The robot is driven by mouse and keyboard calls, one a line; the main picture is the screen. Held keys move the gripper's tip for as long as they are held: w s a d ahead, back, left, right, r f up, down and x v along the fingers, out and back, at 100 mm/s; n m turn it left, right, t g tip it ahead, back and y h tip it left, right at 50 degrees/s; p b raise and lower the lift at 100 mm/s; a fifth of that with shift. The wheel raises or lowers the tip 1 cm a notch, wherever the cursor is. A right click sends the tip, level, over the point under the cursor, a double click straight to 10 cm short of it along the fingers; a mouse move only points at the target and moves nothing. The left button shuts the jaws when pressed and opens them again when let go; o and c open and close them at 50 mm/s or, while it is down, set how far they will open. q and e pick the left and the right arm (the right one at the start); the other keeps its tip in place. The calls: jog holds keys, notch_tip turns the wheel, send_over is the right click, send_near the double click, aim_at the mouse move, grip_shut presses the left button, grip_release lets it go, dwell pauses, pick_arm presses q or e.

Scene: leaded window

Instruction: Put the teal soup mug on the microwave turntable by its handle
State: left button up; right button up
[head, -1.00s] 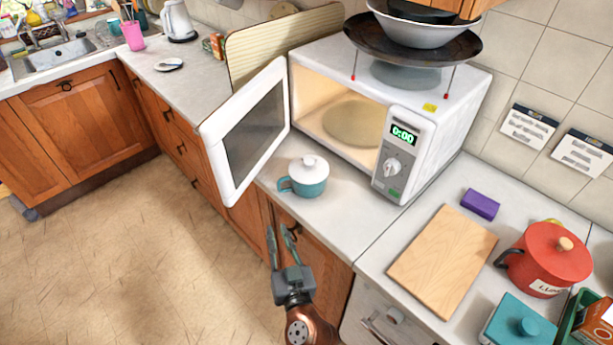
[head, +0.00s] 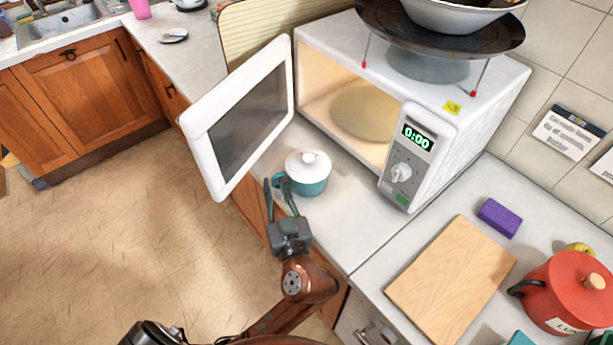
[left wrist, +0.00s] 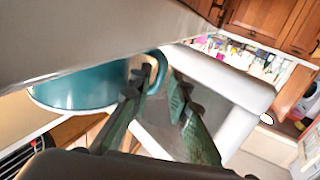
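The teal soup mug (head: 315,186) with a white lid stands upright on the counter in front of the microwave, its handle facing left toward my gripper. My left gripper (head: 278,184) is open at the handle. In the left wrist view the mug (left wrist: 80,92) is at left, and its handle (left wrist: 157,68) shows between the spread fingertips (left wrist: 158,82); I cannot tell whether they touch it. The microwave (head: 470,120) is open, and its pale turntable (head: 365,112) shows inside, empty. My right gripper is not in view.
The open microwave door (head: 240,115) stands just left of the mug. A dark pan with bowls (head: 440,40) rests on a stand on the microwave. A cutting board (head: 452,280), purple sponge (head: 500,217) and red pot (head: 568,295) are at right. The counter right of the mug is clear.

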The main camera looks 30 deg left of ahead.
pick_arm(q)
jog(key=shift+x, duration=1.1)
jog(key=shift+d, duration=0.1)
grip_shut()
